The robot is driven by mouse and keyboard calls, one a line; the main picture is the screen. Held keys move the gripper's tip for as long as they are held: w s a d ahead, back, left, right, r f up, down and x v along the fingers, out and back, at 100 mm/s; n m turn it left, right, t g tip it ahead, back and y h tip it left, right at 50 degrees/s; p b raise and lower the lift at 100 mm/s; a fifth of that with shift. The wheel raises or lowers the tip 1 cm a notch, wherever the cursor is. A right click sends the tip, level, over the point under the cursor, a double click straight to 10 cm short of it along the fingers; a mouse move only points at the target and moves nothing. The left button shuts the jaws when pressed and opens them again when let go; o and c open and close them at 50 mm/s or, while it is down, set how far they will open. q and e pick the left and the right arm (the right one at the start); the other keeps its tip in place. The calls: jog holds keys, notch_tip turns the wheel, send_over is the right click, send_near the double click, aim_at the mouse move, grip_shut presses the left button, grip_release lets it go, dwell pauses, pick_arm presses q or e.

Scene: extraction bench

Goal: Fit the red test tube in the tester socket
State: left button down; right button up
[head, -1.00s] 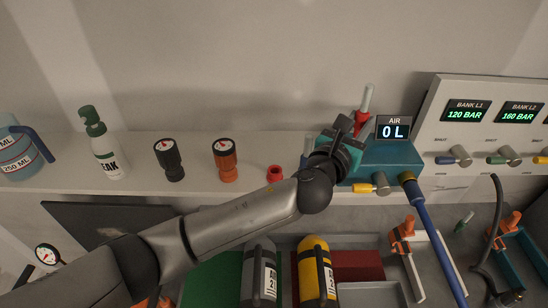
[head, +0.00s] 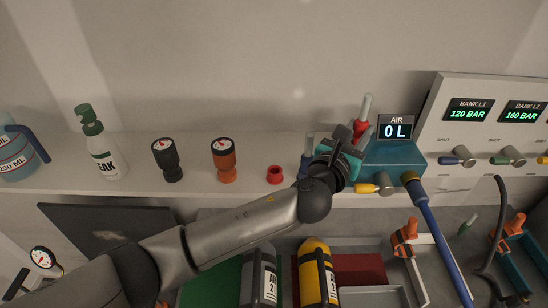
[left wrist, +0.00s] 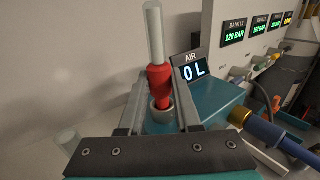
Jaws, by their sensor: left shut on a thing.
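The red test tube (head: 360,129) has a pale grey upper stem and stands upright at the teal tester (head: 398,153), left of its "AIR 0 L" display (head: 395,128). My left gripper (head: 350,143) is shut on the tube. In the left wrist view the red tube (left wrist: 160,78) stands between my two fingers (left wrist: 160,115). Its narrow lower end goes into the grey ring of the tester socket (left wrist: 162,115). I cannot tell how deep it sits. My right gripper is not in view.
On the shelf to the left stand a red ring (head: 275,174), an orange gauge (head: 224,160), a black gauge (head: 168,160) and a leak bottle (head: 101,145). A blue hose (head: 437,232) hangs from the tester's front. The bank panel (head: 480,125) stands close on the right.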

pick_arm(q)
jog(key=shift+f+b, duration=0.5)
jog(key=shift+f, duration=0.3)
jog(key=c, duration=0.5)
grip_release()
jog(key=v, duration=1.5)
jog(key=shift+s+a+b, duration=0.1)
jog(key=shift+b, duration=0.2)
